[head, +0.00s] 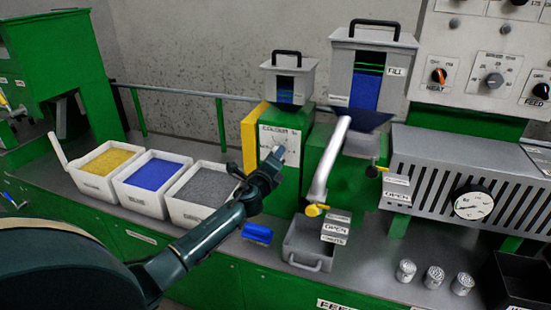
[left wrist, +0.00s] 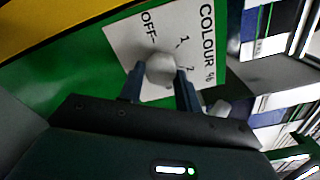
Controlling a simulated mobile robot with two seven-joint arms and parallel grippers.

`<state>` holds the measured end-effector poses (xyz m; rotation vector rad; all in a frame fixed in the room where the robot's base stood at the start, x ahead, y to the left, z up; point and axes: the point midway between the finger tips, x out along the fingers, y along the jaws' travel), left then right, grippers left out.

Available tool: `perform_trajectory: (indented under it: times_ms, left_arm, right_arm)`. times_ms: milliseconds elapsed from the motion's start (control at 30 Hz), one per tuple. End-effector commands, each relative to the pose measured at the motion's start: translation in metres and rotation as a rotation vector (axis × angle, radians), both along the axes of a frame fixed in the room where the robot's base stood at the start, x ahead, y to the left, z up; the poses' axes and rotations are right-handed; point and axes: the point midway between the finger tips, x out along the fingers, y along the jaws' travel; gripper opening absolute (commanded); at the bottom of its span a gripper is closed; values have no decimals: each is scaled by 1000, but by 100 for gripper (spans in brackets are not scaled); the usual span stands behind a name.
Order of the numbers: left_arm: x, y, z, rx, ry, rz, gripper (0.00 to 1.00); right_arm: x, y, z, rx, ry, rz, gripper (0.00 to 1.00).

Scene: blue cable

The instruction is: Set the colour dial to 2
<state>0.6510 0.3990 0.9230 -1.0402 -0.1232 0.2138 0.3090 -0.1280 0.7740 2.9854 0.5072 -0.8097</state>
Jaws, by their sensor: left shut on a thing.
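The white colour dial plate (head: 290,133) is on the front of a green box, below a small grey hopper. In the left wrist view the plate (left wrist: 122,42) reads "COLOUR %", with OFF, 1 and 2 marked around a grey knob (left wrist: 160,68). My left gripper (head: 272,163) reaches the plate from the lower left. In the left wrist view its two dark fingers (left wrist: 160,84) sit on either side of the knob, shut on it. The knob's pointer is hard to make out, so I cannot tell its exact setting. My right gripper is not in view.
White bins of yellow (head: 108,162), blue (head: 152,175) and grey (head: 205,187) granules stand left of the dial. A yellow panel (head: 250,140) borders the plate. A metal pipe (head: 329,160) and a grey drawer (head: 309,245) are to the right. A blue scoop (head: 257,233) lies below.

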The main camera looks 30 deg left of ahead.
Motion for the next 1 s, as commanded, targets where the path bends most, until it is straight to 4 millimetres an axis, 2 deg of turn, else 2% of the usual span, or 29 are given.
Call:
perform_trajectory:
  times_ms: [167, 200, 400, 767, 867, 1000]
  left_arm:
    - [0, 0, 0, -1, 0, -1, 11]
    - [0, 0, 0, -1, 0, -1, 37]
    - [0, 0, 0, -2, 0, 0, 53]
    - [-6, -1, 0, -1, 1, 1, 55]
    - [-18, -4, 0, 0, 0, -1, 55]
    - [-45, -11, -1, -2, 2, -2, 55]
  right_arm:
    - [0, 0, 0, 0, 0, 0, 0]
    - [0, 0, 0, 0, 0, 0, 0]
    - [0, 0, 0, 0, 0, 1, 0]
    - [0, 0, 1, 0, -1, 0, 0]
    - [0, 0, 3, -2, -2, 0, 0]
    - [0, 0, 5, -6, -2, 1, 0]
